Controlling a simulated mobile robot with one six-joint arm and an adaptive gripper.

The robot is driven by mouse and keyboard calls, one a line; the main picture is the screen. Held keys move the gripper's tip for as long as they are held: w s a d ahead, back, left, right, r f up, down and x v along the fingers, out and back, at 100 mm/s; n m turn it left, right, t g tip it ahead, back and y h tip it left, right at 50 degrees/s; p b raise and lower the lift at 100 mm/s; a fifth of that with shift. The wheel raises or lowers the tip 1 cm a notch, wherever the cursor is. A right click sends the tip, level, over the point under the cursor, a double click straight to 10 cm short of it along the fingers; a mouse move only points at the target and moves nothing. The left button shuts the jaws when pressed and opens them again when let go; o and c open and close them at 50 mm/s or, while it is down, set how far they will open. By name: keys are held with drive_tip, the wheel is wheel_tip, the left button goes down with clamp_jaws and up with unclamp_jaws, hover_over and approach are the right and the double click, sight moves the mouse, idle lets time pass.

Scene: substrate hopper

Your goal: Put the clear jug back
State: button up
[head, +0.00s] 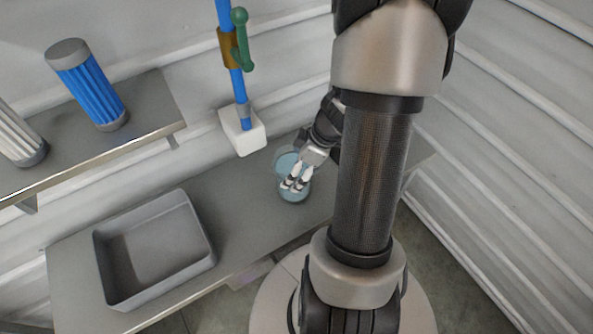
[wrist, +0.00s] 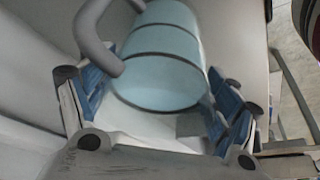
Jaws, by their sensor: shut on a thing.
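The clear jug (head: 294,195) is a pale blue, see-through cylinder over the right part of the grey shelf in the head view. In the wrist view the jug (wrist: 160,55) fills the space between the fingers, with dark bands around its body and a grey handle at its upper left. My gripper (head: 297,180) is shut on the jug, and its blue-padded fingers (wrist: 163,88) lie on both sides of the body. The fingers hide part of the jug in the head view. I cannot tell whether its base touches the shelf.
A grey open bin (head: 208,243) stands on the left of the grey shelf (head: 240,222). Behind is a white block (head: 242,137) with a blue upright pole (head: 236,85) and green handle (head: 240,40). A higher shelf (head: 150,112) at left holds a blue ribbed canister (head: 88,88) and a white one (head: 18,135).

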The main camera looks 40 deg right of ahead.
drive_tip(key=shift+f, duration=0.2)
drive_tip(key=shift+f, duration=0.2)
drive_tip(key=o, duration=1.9)
drive_tip(key=shift+r, duration=0.2)
drive_tip(key=p+v, duration=0.4)
drive_tip(key=v, duration=0.8)
drive_tip(key=shift+a, duration=0.1)
